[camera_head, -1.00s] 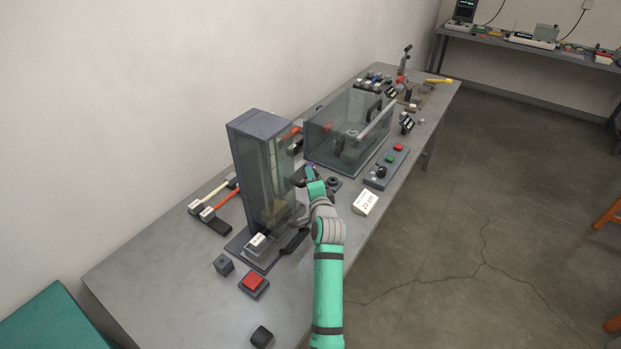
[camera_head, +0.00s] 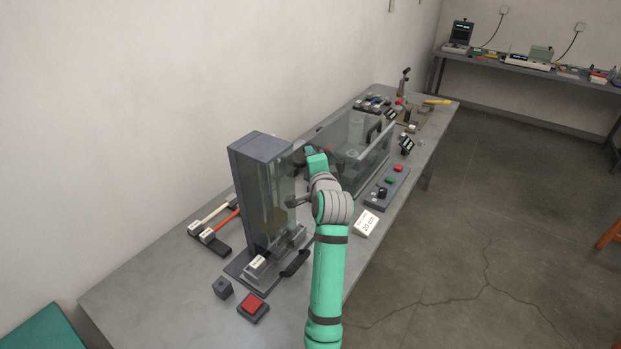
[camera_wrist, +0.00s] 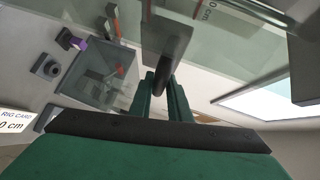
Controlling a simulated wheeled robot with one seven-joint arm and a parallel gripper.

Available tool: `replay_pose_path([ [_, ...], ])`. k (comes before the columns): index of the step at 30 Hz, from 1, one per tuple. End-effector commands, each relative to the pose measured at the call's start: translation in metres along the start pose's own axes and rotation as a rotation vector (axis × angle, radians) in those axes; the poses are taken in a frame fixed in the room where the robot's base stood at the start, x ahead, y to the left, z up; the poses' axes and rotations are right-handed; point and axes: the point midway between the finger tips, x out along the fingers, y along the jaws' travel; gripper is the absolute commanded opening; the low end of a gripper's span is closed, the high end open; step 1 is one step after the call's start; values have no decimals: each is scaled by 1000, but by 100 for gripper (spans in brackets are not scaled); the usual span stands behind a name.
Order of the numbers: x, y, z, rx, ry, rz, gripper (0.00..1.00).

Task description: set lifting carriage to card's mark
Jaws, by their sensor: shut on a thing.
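The drop tower (camera_head: 262,195) is a tall clear-walled column with a grey top, standing on the bench in the head view. In the wrist view my gripper (camera_wrist: 160,95) is shut on the dark handle (camera_wrist: 175,57) of the lifting carriage, whose grey plate (camera_wrist: 160,30) shows behind it. In the head view my arm reaches to the tower's right side; my wrist hides the grip there. The white card (camera_head: 368,222) reads "20 cm" and stands right of my arm. Part of the rig card (camera_wrist: 14,121) shows in the wrist view. The carriage's height against a scale cannot be read.
A red button box (camera_head: 253,307) and a small dark block (camera_head: 222,288) stand in front of the tower. Two hammers (camera_head: 212,225) lie left of it. A clear tank (camera_head: 355,150) and a button panel (camera_head: 388,188) stand behind and right. The near bench end is mostly clear.

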Motion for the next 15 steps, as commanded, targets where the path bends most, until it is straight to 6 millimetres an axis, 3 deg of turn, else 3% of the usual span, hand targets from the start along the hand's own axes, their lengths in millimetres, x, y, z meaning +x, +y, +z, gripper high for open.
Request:
replay_pose_path([
  [1,-2,-14,-1,-1,0,-7,0],
  [6,-5,-34,-5,0,-1,-3,0],
  [15,-6,-42,-5,0,-3,-1,0],
])
